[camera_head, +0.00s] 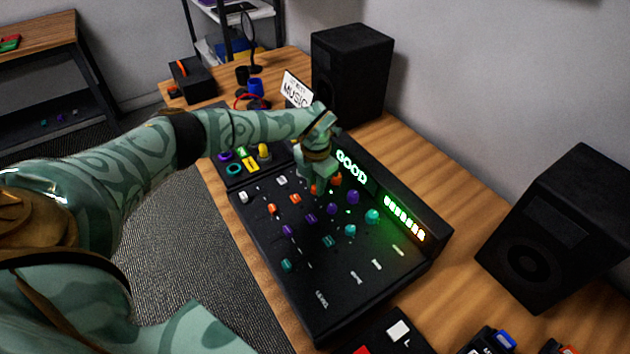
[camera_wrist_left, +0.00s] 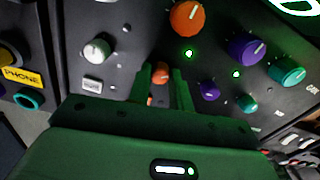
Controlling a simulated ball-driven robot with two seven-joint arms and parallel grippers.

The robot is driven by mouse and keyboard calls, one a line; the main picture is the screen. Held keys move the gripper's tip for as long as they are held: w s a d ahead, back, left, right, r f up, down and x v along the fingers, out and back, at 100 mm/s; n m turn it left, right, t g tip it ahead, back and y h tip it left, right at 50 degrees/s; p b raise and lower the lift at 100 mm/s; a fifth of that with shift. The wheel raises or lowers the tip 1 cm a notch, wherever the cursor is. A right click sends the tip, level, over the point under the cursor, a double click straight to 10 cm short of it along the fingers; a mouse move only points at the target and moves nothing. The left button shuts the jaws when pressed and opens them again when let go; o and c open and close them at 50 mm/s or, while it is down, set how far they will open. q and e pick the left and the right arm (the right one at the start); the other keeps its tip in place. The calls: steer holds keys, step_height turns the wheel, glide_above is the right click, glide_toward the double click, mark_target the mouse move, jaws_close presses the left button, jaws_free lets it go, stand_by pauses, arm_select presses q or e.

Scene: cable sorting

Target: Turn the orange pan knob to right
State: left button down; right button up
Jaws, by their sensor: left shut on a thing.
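The black mixer panel (camera_head: 345,275) lies on the wooden desk. A small orange knob (camera_wrist_left: 160,72) stands between the two fingers of my left gripper (camera_wrist_left: 162,78) in the left wrist view. The fingers are shut on its sides and hide part of it, so its pointer cannot be read. In the head view my left gripper (camera_head: 316,188) reaches down onto the panel at this knob. A larger orange knob (camera_head: 335,180) sits just beyond; it shows in the left wrist view (camera_wrist_left: 187,17) with a white pointer line. My right gripper is not in view.
Purple knobs (camera_head: 352,197) and teal knobs (camera_head: 371,216) stand close by on the panel. A lit display (camera_head: 352,165) reads GOOD beside a row of lights (camera_head: 404,218). Black speakers (camera_head: 352,75) stand behind and at the right (camera_head: 560,235).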

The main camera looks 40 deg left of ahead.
arm_select(q)
steer(key=m, duration=0.6)
steer(key=shift+p, duration=0.35)
stand_by(0.4)
steer(key=c, duration=1.3)
jaws_free()
steer(key=shift+o, duration=0.2)
steer(key=shift+r, duration=0.1)
step_height(320, 180, up, 16)
steer(key=p, duration=0.4)
steer(key=shift+p, duration=0.4)
